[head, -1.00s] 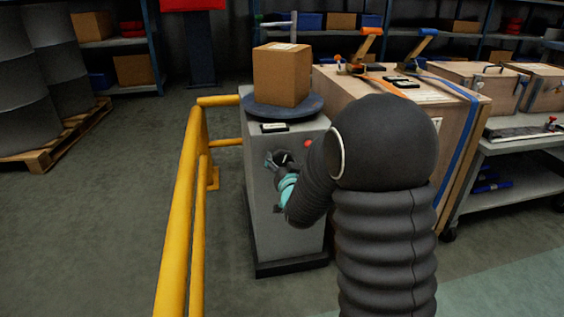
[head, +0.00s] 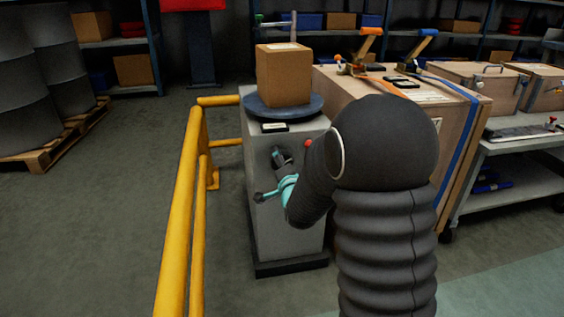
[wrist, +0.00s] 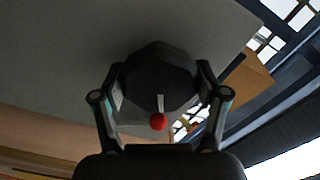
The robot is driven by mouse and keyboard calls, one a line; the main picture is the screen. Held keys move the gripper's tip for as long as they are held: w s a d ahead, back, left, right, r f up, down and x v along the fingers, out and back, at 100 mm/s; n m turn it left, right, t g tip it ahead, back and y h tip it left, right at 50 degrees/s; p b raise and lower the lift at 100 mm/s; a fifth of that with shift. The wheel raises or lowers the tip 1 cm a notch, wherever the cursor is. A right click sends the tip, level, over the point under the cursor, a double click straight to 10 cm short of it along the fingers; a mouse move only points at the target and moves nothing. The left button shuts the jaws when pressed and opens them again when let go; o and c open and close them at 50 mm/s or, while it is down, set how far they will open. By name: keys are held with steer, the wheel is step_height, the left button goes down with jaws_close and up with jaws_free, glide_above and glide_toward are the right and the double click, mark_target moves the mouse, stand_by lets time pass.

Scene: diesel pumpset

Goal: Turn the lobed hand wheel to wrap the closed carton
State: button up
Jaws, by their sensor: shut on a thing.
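The closed brown carton (head: 284,75) stands upright on a dark blue round turntable (head: 312,108) on top of a grey cabinet (head: 258,225). The dark lobed hand wheel (wrist: 158,72) is on the cabinet's face; in the wrist view it fills the space between my fingers. A pale mark shows on the wheel, with a red ball in front of its lower edge. My gripper (wrist: 161,85) is shut on the wheel, one finger on each side. In the head view my gripper (head: 276,178) is at the cabinet front, and my arm hides part of it.
A yellow guard rail (head: 180,210) runs along the left of the cabinet. A large wooden crate (head: 440,105) with orange and blue straps stands close on the right, then a grey cart (head: 520,150). Open floor lies left of the rail.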

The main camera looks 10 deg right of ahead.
steer(key=shift+m, duration=0.3)
steer(key=o, duration=1.2)
steer(key=shift+s, duration=0.15)
steer(key=s, duration=1.1)
steer(key=shift+s, duration=0.35)
steer(key=shift+c, duration=0.2)
